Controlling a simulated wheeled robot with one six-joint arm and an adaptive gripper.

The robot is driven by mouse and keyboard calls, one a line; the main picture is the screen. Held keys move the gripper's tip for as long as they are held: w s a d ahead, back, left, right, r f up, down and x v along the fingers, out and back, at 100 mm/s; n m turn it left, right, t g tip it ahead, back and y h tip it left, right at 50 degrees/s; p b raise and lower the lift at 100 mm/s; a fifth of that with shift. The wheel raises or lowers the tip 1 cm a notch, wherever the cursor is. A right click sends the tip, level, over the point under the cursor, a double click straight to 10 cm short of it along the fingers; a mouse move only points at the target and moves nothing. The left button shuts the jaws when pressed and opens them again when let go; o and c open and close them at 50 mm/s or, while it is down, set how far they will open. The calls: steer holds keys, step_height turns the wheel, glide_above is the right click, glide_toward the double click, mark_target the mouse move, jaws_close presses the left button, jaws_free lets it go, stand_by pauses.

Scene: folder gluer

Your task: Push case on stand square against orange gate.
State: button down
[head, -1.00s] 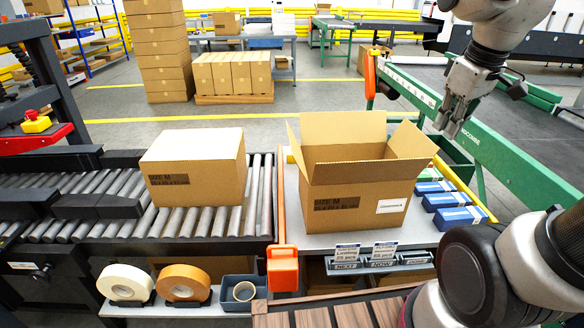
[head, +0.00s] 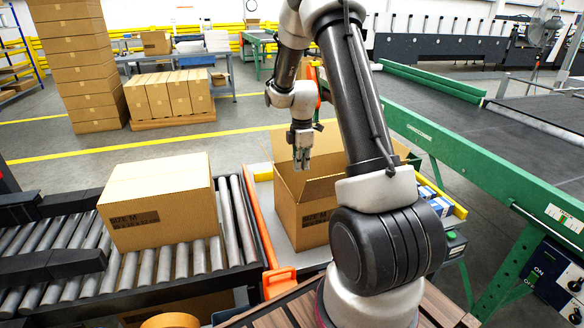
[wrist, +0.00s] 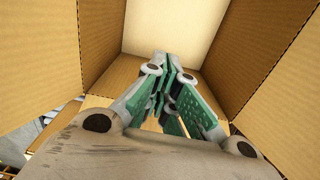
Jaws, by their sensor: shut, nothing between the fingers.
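The case (head: 314,215) is an open brown carton with raised flaps, standing upright on the stand (head: 264,190). My arm hides its right part in the head view. The orange gate (head: 262,232) is a long bar along the stand's left edge, with an orange block at its front end. A narrow strip of stand shows between gate and case. My gripper (head: 302,162) is shut and empty, pointing down over the case's opening. In the wrist view the fingers (wrist: 170,62) show between the case's cardboard walls or flaps (wrist: 230,50); I cannot tell if they touch.
A closed carton (head: 160,205) sits on the roller conveyor (head: 232,225) left of the gate. Blue boxes (head: 440,205) lie on the stand's right side. A green-railed belt machine (head: 450,150) runs along the right. Stacked cartons (head: 75,65) stand at the back left.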

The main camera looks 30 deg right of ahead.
steer(key=a+f, duration=0.3)
steer(key=f, duration=0.4)
steer(key=shift+w+a+f, duration=0.3)
steer(key=shift+w+a, duration=0.1)
steer(key=shift+w, duration=0.05)
steer(key=w+a, duration=0.1)
steer(key=a, duration=0.6)
steer(key=shift+w+a, duration=0.25)
steer(key=shift+w, duration=0.15)
